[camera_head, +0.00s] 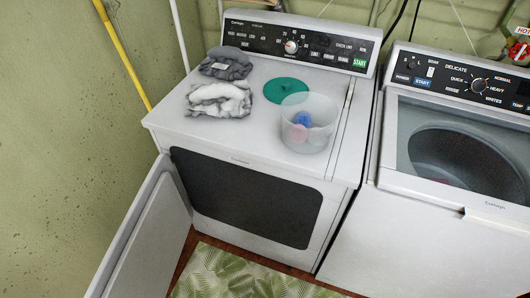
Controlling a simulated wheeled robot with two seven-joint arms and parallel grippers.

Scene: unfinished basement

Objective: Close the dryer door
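The white dryer (245,138) stands in the middle of the head view, with a control panel along its back edge. Its door (152,243) is swung wide open at the left, sticking out toward me from the left side of the front. The lower part of the door is cut off by the picture's bottom edge. A dark, rounded rectangular area (245,197) shows on the dryer's front where the door is swung away; no contents can be made out inside. Neither of my grippers is in view.
On the dryer lie a dark folded cloth (226,64), a white-and-grey cloth (220,100), a green lid (284,90) and a clear tub (316,138) with small items. A washer (440,195) stands close at right. A leaf-patterned rug (240,277) covers the floor in front.

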